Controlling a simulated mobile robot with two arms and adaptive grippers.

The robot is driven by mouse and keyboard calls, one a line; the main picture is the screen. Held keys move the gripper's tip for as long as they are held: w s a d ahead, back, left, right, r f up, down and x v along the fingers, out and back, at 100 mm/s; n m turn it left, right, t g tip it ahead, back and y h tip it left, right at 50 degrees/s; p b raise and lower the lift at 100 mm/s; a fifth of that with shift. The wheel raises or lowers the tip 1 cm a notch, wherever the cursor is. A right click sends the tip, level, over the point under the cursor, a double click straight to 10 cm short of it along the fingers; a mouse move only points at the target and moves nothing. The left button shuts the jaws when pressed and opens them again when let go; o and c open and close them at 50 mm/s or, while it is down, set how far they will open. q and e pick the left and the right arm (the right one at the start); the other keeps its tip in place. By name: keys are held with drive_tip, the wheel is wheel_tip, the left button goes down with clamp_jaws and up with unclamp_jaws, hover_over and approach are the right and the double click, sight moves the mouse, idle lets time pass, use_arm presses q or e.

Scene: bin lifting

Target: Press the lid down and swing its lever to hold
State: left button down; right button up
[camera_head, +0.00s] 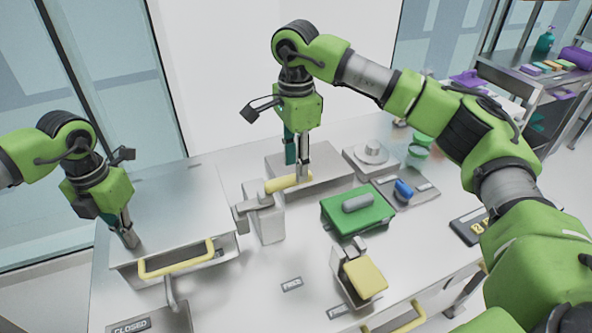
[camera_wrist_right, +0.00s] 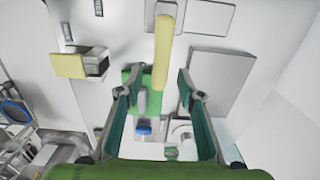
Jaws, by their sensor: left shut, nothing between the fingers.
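The lid (camera_head: 165,205) is a flat silver metal plate on the left of the bench, with a yellow bar handle (camera_head: 178,260) at its front edge. My left gripper (camera_head: 131,239) is shut and empty, its tips pointing down at the lid near the front; contact is hard to tell. The lever (camera_head: 277,186) has a yellow grip and sits on a grey bracket (camera_head: 267,222) right of the lid. My right gripper (camera_head: 303,176) is at the lever. In the right wrist view its fingers (camera_wrist_right: 157,92) are open, with the yellow lever end (camera_wrist_right: 163,55) between them.
A green box (camera_head: 345,222) with a grey handle and a yellow block (camera_head: 364,279) on a metal stand are to the right. Behind them are a round silver knob (camera_head: 372,150) and a blue object (camera_head: 403,189). A CLOSED plate (camera_head: 150,323) lies front left.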

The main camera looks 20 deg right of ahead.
use_arm(q)
drive_tip(key=shift+s+f, duration=0.15)
drive_tip(key=shift+f, duration=0.15)
use_arm(e)
wheel_tip(320, 180, up, 9)
use_arm(q)
drive_tip(key=shift+w+r+p, duration=0.25)
drive_tip(key=shift+r+p, duration=0.4)
drive_tip(key=shift+r, duration=0.55)
wheel_tip(320, 180, up, 2)
drive_tip(key=shift+r+p, duration=0.15)
drive_tip(key=shift+p, duration=0.3)
drive_tip(key=shift+r+p, duration=0.65)
drive_tip(key=shift+r, duration=0.7)
use_arm(e)
wheel_tip(320, 180, up, 3)
drive_tip(key=shift+r, duration=0.2)
